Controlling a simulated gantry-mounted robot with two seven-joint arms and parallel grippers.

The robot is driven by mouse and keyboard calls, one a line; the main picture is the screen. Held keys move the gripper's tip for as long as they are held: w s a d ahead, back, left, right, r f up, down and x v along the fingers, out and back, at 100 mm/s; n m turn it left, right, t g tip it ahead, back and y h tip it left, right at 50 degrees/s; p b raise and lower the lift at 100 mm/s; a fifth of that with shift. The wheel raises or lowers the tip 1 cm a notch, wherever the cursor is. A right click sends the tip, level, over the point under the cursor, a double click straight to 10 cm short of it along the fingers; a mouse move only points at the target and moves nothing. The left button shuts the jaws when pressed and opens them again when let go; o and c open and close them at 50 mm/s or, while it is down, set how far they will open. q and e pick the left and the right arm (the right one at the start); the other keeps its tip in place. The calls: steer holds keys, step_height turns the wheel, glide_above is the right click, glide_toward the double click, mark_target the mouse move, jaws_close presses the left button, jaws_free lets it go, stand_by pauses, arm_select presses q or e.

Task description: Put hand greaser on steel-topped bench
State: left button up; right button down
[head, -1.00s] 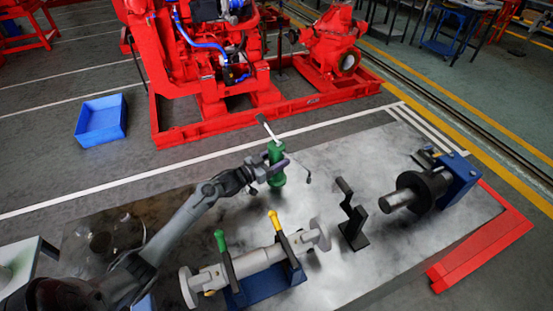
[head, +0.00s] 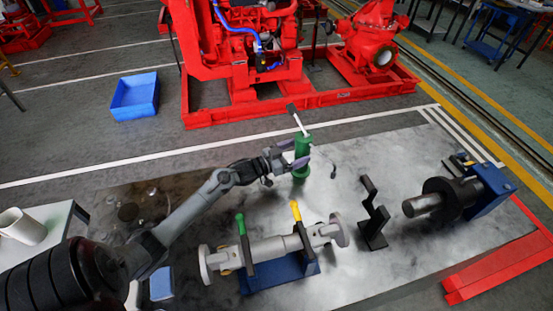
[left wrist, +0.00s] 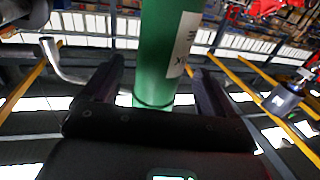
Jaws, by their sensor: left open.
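The hand greaser (head: 301,156) is a green cylinder with a pale rod and dark handle on top. It stands nearly upright on the far part of the steel-topped bench (head: 345,265), its base seeming to rest on the metal. My left gripper (head: 296,154) is open around the greaser's body. In the left wrist view the green barrel (left wrist: 158,55) with a white label stands between the spread fingers of the left gripper (left wrist: 155,92). A bent grey spout (left wrist: 62,65) shows at its left. My right gripper is not in view.
A grey shaft in a blue fixture (head: 275,258) with green and yellow handles is on the near bench. A black crank-shaped stand (head: 373,215) and a blue-bracketed black cylinder (head: 455,193) are to the right. A blue bin (head: 135,97) is on the floor.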

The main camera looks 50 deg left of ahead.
arm_select(q)
steer(key=s+a, duration=0.1)
steer(key=s, duration=0.8)
steer(key=shift+p, duration=0.4)
steer(key=shift+a, duration=0.1)
